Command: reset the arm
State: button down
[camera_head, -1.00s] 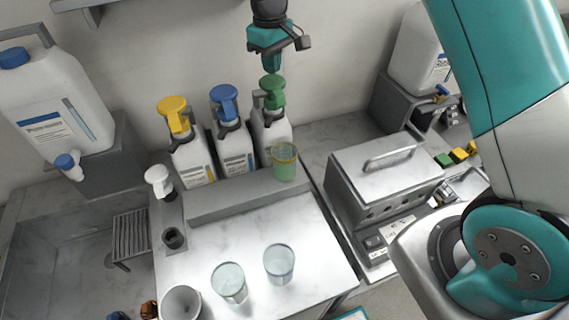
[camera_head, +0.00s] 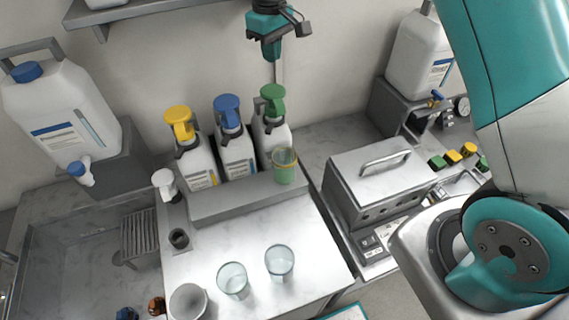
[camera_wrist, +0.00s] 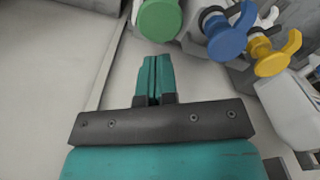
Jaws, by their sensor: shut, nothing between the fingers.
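My gripper (camera_head: 271,52) hangs in the upper middle of the head view, above and behind the green-topped pump bottle (camera_head: 272,129). In the wrist view its two teal fingers (camera_wrist: 155,80) lie together with nothing between them. The green pump top (camera_wrist: 160,18) shows just beyond the fingertips in that view, apart from them. The blue-topped bottle (camera_head: 233,144) and the yellow-topped bottle (camera_head: 190,150) stand left of the green one. A cup of green liquid (camera_head: 284,166) stands in front of the green-topped bottle.
Two clear glasses (camera_head: 279,262) and a pale cup (camera_head: 188,301) stand on the counter. A metal box with a handle (camera_head: 370,179) is at the right. White jugs (camera_head: 62,115) stand at both sides. A shelf (camera_head: 110,12) juts from the wall at upper left.

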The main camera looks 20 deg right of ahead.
dwell(0.5)
jog(key=s+a+f+y+b, duration=0.1)
jog(key=s+b, duration=0.4)
jog(key=s, duration=0.6)
jog(key=s+a+f+y+b, duration=0.1)
jog(key=s+b, duration=0.4)
jog(key=s, duration=0.7)
jog(key=s+a+f+n+y+b, duration=0.1)
jog(key=s+f+b, duration=0.3)
jog(key=s, duration=0.8)
jog(key=shift+a+f+y+b, duration=0.3)
jog(key=shift+a+y+b, duration=0.3)
jog(key=shift+a+b, duration=0.35)
